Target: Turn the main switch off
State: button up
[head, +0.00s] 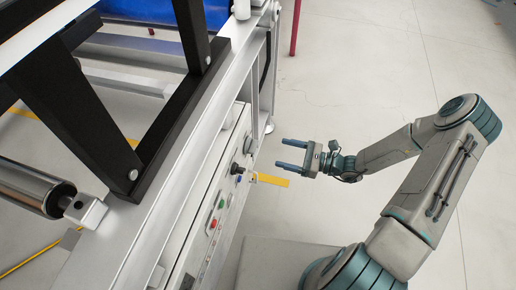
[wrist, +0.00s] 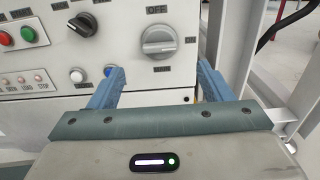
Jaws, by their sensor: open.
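The main switch (wrist: 158,41) is a large grey rotary knob on the light panel in the wrist view. Its grip bar lies roughly sideways, and an OFF label (wrist: 157,10) is printed above it. My gripper (wrist: 160,70) is open and empty, with its blue fingers spread below and to either side of the knob, apart from it. In the head view my gripper (head: 281,153) points left toward the control panel (head: 221,190) on the machine's side, with a gap of floor showing between them.
Left of the switch are a black rotary knob (wrist: 82,24), a green button (wrist: 29,34), a red button (wrist: 5,39) and a blue button (wrist: 110,70). A metal frame (wrist: 243,45) stands right of the panel. Open floor (head: 350,90) lies beyond my arm.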

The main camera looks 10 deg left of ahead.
aim_at(252, 146)
jog(key=w+a+b, duration=0.1)
jog(key=a+b, duration=0.1)
jog(key=a, duration=0.7)
jog(key=shift+w+a, duration=0.15)
jog(key=shift+a, duration=0.25)
jog(key=shift+c, duration=0.3)
jog(key=c, duration=0.9)
